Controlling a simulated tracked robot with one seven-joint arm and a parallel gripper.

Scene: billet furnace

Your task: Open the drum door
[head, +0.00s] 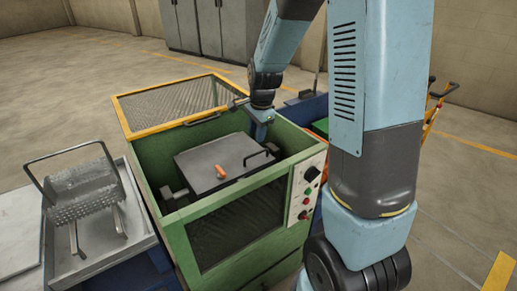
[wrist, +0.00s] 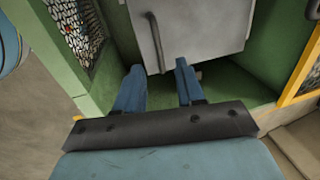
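The drum (head: 190,187) is a grey box-like body inside a green machine housing. Its flat grey top face, which appears to be the drum door (head: 205,165), carries a black bar handle (head: 262,156) near its right edge and an orange piece (head: 221,172) near its front. In the wrist view the handle (wrist: 156,43) stands up from the grey panel (wrist: 195,30), just beyond the fingertips. My gripper (wrist: 160,68) is open and empty, with a finger to each side of the handle's line. In the head view my gripper (head: 262,130) hangs at the housing's back right, behind the handle.
The green housing (head: 153,158) walls in the drum. Its yellow-framed mesh lid (head: 175,103) is raised at the back. A control panel (head: 305,190) with knobs is at the front right. A perforated basket (head: 88,192) stands on a metal table at left.

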